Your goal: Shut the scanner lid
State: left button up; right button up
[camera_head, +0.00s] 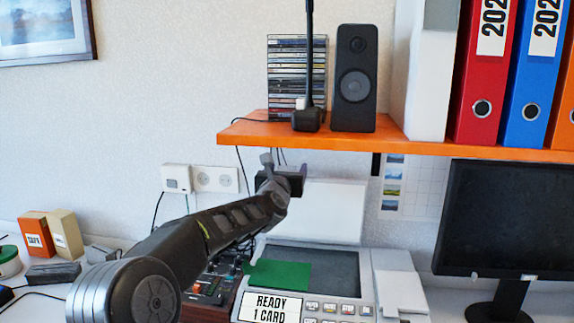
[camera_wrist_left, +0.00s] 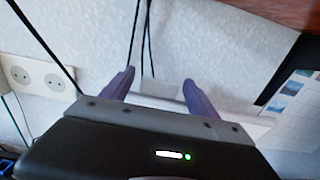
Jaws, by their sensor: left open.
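The scanner (camera_head: 362,300) stands on the desk with its pale lid (camera_head: 330,212) raised, leaning back near the wall. A green card (camera_head: 279,275) lies on the left part of the dark scanner glass (camera_head: 338,268). My left gripper (camera_head: 267,163) is at the upper left corner of the lid, under the shelf. In the left wrist view, its two fingers (camera_wrist_left: 159,85) are apart, with a pale edge, likely the lid, showing beyond and between them. I cannot tell whether they touch it. My left arm hides part of the scanner's left side. My right gripper is out of view.
An orange shelf (camera_head: 238,134) with a speaker (camera_head: 354,80), disc rack and binders hangs just above my gripper. Cables hang behind it. A monitor (camera_head: 505,220) stands to the right, a control box (camera_head: 212,287) left of the scanner. Small boxes (camera_head: 48,234) stand far left.

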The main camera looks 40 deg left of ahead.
pick_arm(q)
jog(key=shift+w, duration=0.1)
jog(key=shift+c, duration=0.3)
grip_shut()
dwell(0.4)
